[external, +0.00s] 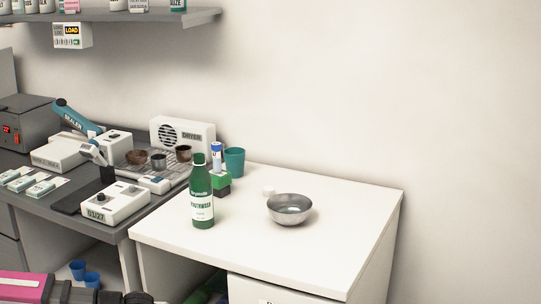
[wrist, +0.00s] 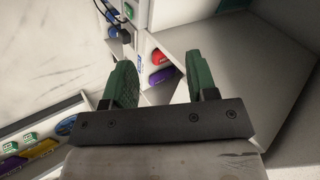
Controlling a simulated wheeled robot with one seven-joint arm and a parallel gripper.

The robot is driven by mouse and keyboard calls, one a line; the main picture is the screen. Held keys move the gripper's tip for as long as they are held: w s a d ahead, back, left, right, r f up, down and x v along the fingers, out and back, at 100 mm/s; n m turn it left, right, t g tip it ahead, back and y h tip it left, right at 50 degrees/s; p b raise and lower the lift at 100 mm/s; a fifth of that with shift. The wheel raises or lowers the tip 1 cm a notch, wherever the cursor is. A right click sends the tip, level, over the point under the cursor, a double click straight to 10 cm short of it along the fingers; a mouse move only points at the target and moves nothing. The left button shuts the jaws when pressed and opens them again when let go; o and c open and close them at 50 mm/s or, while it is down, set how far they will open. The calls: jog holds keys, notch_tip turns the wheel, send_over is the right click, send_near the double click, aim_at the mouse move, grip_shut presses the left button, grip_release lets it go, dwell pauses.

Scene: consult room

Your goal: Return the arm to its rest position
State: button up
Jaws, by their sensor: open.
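My gripper (wrist: 160,78) shows in the wrist view with its two green fingers spread apart. Nothing is held between the fingers. Beyond them are the pale floor and open white cabinet compartments, with a red item (wrist: 158,57) and a purple item (wrist: 162,76) seen between the fingers. In the external view, a pink and dark arm section (external: 35,286) lies low at the left edge, in front of the grey counter. The gripper's fingers cannot be made out there.
A green mouthwash bottle (external: 202,205) and a metal bowl (external: 290,209) stand on the white table (external: 330,255), with a teal cup (external: 234,162) behind. The grey counter (external: 95,222) at left is crowded with devices. A shelf (external: 150,18) hangs above. The table's right side is clear.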

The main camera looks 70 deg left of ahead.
jog(key=s+a+f+n+g+h, duration=0.2)
jog(key=s+f+n+g+h, duration=0.2)
jog(key=s+f, duration=0.8)
jog(key=shift+s+a+f+n+g+h, duration=0.3)
jog(key=shift+s+f+n+g, duration=0.1)
jog(key=shift+s+n+g, duration=0.25)
jog(key=shift+w, duration=0.1)
